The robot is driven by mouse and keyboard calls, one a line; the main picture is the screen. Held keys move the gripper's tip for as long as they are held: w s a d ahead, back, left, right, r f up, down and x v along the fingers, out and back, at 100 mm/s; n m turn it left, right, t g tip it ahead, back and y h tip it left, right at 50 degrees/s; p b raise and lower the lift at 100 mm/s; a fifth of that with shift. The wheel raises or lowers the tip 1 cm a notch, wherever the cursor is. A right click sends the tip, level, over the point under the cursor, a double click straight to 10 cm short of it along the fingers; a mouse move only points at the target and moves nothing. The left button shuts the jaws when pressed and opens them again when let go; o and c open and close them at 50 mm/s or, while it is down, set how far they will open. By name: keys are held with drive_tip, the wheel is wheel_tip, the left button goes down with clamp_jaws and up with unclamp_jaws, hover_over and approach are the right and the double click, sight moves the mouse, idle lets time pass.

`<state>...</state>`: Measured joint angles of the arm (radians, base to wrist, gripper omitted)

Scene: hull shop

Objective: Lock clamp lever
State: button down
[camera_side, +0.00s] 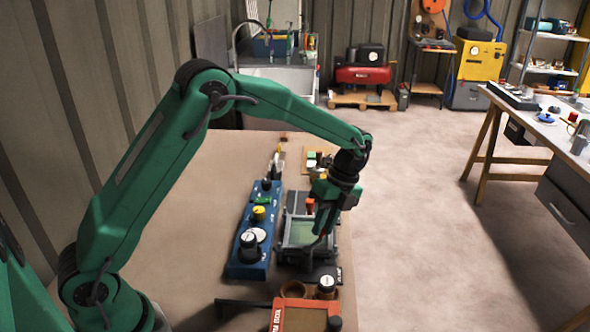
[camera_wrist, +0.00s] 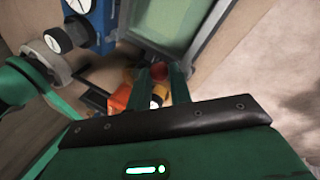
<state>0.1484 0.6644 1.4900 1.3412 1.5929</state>
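My gripper (camera_side: 322,236) points down over the near right part of a grey-framed fixture with a green panel (camera_side: 300,232). In the side view a red cap (camera_side: 310,203) shows just left of my gripper. The green panel also shows in the wrist view (camera_wrist: 165,25).
A blue control box (camera_side: 250,245) with knobs stands left of the fixture. An orange box (camera_side: 303,317) with dark knobs stands at the near edge and shows in the wrist view (camera_wrist: 118,98). Small coloured parts lie behind the fixture. The bench top is bare at left.

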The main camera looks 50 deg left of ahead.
drive_tip(key=shift+a, duration=0.1)
drive_tip(key=shift+s+a+n, duration=0.1)
drive_tip(key=shift+a+n, duration=0.25)
drive_tip(key=shift+n, duration=0.35)
drive_tip(key=shift+s+a+n, duration=0.1)
drive_tip(key=shift+a+n, duration=0.2)
drive_tip(key=shift+n, duration=0.4)
drive_tip(key=c, duration=1.3)
unclamp_jaws()
drive_tip(key=shift+r, duration=0.1)
drive_tip(key=shift+v, duration=3.9)
